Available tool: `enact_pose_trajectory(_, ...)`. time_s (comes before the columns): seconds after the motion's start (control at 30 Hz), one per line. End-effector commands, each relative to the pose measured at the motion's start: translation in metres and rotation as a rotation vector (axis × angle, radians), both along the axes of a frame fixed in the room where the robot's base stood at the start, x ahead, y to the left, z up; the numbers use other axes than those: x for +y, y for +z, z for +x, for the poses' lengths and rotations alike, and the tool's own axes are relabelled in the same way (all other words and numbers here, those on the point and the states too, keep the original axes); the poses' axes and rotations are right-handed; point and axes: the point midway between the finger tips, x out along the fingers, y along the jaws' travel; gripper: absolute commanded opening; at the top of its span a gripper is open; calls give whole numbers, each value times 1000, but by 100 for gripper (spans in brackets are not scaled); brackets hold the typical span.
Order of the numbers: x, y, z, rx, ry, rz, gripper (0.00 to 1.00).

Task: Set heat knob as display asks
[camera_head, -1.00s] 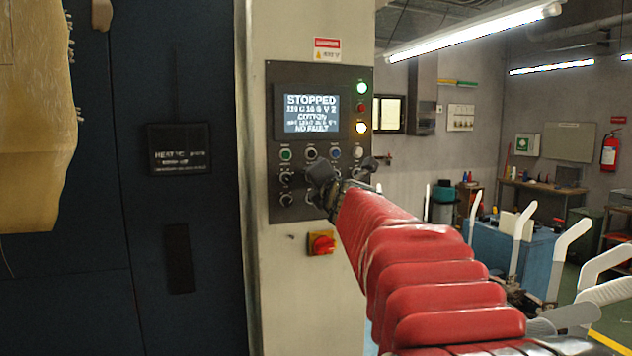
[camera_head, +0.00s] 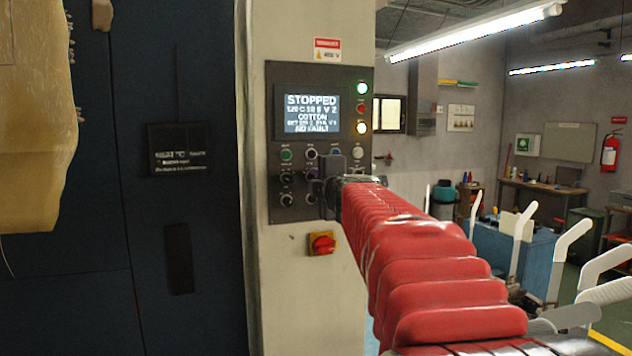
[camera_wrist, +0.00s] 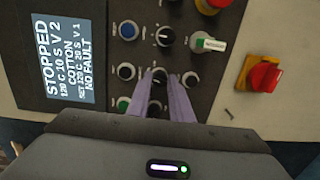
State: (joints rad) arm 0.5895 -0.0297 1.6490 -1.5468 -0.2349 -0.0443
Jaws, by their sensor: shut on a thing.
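The display (camera_head: 306,111) on the grey control panel reads STOPPED, COTTON and NO FAULT. My gripper (camera_head: 326,182) is at the panel's lower knobs. In the wrist view my gripper (camera_wrist: 160,80) has its two pale purple fingers shut on a small dark knob (camera_wrist: 158,74). The fingers partly hide this knob. Its label and pointer are too small to read.
Other knobs (camera_wrist: 165,38) and buttons (camera_wrist: 126,71) sit close around the fingers. A white-and-green knob (camera_wrist: 207,44) is to the right in the wrist view. A red-and-yellow switch (camera_head: 321,243) is below the panel. A dark cabinet (camera_head: 190,300) stands left.

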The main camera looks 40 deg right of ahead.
Motion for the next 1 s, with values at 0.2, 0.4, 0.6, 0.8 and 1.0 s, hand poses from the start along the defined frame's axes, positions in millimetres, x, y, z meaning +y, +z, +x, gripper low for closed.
enact_pose_trajectory(0.2, -2, -3, -1, -15, -4, 68, 0)
enact_pose_trajectory(0.4, -3, -3, -1, -23, -5, 91, 0)
enact_pose_trajectory(0.6, -3, -3, -1, -23, -5, 93, 0)
enact_pose_trajectory(0.8, -3, -4, -1, -22, -6, 92, 24)
enact_pose_trajectory(1.0, -2, -2, -1, -24, -4, 91, 37)
